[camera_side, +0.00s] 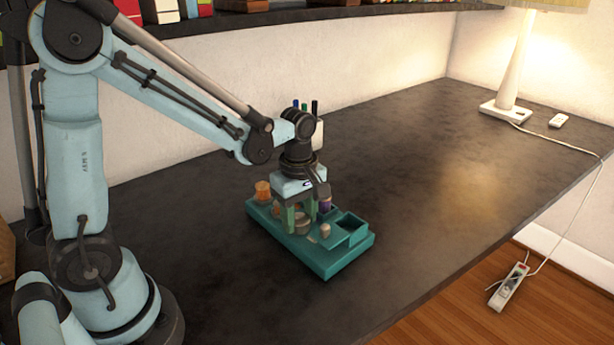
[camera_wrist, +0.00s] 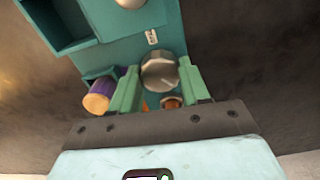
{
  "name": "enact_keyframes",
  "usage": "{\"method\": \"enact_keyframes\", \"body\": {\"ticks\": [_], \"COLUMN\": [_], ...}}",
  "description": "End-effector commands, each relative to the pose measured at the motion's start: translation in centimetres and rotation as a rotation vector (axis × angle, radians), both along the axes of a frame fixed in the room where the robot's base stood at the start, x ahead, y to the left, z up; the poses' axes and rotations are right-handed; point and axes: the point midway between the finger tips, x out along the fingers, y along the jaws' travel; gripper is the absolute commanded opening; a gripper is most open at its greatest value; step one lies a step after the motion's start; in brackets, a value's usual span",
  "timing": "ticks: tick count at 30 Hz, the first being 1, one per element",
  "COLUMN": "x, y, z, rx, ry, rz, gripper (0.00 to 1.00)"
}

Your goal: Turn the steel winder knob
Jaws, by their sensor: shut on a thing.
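The steel winder knob (camera_wrist: 159,72) is a round grey knob with a fluted edge and a pale mark on its face. It sits on a teal unit (camera_wrist: 115,55) that lies on the dark table. The unit also shows in the side view (camera_side: 331,266). My gripper (camera_wrist: 158,68) has its two green fingers on either side of the knob, shut on it. In the side view my gripper (camera_side: 302,221) points down over the middle of the unit, and its fingers partly hide the knob.
The unit carries a purple spool (camera_wrist: 99,95), an orange piece (camera_side: 262,190), a pale round piece (camera_side: 325,230) and an open compartment (camera_side: 351,223). Pens (camera_side: 315,106) stand behind my wrist. A lamp (camera_side: 510,65) and its cord are at the far right.

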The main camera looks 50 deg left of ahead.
Motion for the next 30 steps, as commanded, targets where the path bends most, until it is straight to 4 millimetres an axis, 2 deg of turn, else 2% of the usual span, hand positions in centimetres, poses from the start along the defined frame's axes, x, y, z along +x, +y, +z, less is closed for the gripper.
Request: {"method": "enact_keyframes", "body": {"ticks": [2, 3, 4, 17, 23, 30], "x": [0.0, 0.0, 0.0, 0.0, 0.0, 0.0], "y": [0.0, 0.0, 0.0, 0.0, 0.0, 0.0], "z": [0.0, 0.0, 0.0, 0.6, 3.1, 6.9], "rx": [0.001, 0.001, 0.001, 0.0, 0.0, 0.001], "ry": [-0.001, -0.001, -0.001, 0.0, 0.0, 0.0], "rz": [0.0, 0.0, 0.0, -0.001, -0.001, -0.001], "gripper": [0.15, 0.52, 0.56, 0.57, 0.57, 0.57]}}
